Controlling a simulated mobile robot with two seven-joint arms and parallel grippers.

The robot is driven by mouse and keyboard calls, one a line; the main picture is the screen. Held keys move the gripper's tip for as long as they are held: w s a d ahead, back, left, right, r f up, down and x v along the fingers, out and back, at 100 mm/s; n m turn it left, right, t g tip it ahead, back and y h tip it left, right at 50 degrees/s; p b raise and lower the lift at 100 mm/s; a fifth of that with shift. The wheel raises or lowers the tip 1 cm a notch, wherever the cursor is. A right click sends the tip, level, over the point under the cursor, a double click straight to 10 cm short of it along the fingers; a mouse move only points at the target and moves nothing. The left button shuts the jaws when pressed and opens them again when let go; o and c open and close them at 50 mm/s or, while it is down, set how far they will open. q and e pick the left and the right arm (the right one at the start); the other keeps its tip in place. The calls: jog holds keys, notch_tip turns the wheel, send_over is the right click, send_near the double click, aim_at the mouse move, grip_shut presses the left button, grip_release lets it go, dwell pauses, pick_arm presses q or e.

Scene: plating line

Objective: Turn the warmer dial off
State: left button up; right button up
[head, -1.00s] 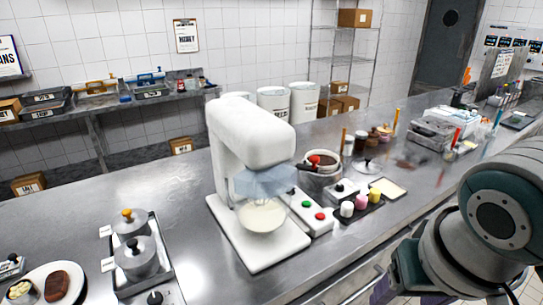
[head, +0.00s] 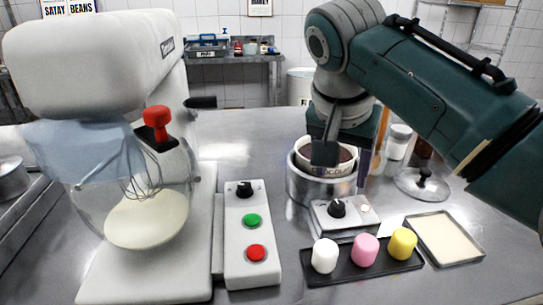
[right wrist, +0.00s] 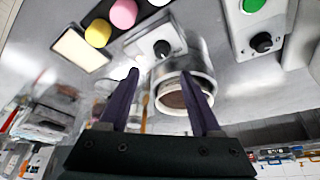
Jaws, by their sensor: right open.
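The warmer is a small pale box (head: 330,222) with a black dial (head: 338,208) on top, in front of a steel pot (head: 312,190) that holds a cup of chocolate (head: 328,168). The dial also shows in the right wrist view (right wrist: 162,48), just beyond the fingertips. A small pale lamp or button (head: 365,208) sits beside the dial. My right gripper (head: 345,165) hangs over the pot, behind and above the dial, and hides part of the cup. In the right wrist view its fingers (right wrist: 160,77) are apart and empty, not touching the dial. My left gripper is out of view.
A white stand mixer (head: 95,60) stands at left, its control box (head: 250,215) having another black dial and green and red buttons. White, pink and yellow marshmallow-like pieces lie on a black tray (head: 330,275) in front. A shallow pan (head: 470,250) and a glass lid (head: 424,186) are at right.

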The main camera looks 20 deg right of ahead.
aim_at(338, 205)
jog(key=b+x, duration=0.2)
jog(key=x, duration=0.6)
jog(key=shift+w+f, duration=0.15)
jog(key=shift+f, duration=0.2)
jog(key=shift+w+d+f+b, duration=0.1)
jog(key=shift+f+b, duration=0.15)
jog(key=shift+f, duration=0.1)
jog(key=shift+w+d+f+b, duration=0.1)
jog(key=shift+w+f+b, duration=0.05)
jog(key=shift+f+b, duration=0.15)
jog(key=c, duration=0.3)
grip_shut()
